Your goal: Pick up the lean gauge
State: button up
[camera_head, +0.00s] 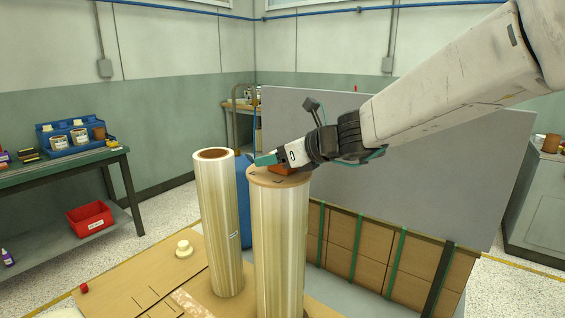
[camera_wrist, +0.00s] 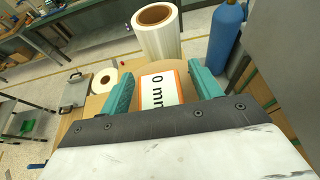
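The lean gauge, an orange block with a white face reading "0 mm" in the wrist view (camera_wrist: 160,92), lies on the round top of the front wrapped roll. In the head view its orange body (camera_head: 281,170) shows on that roll's top, partly hidden by my gripper. My gripper (camera_head: 268,160) is low over the roll top. In the wrist view its two teal fingers (camera_wrist: 161,70) stand on either side of the gauge, with narrow gaps visible, so it looks open. The front roll (camera_head: 281,240) stands upright.
A second wrapped roll (camera_head: 219,225) stands upright just left of the front one. A blue cylinder (camera_wrist: 226,35) stands behind. A grey panel (camera_head: 390,165) over strapped cartons (camera_head: 380,255) is at the right.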

jog(key=c, duration=1)
jog(key=shift+r, duration=0.1)
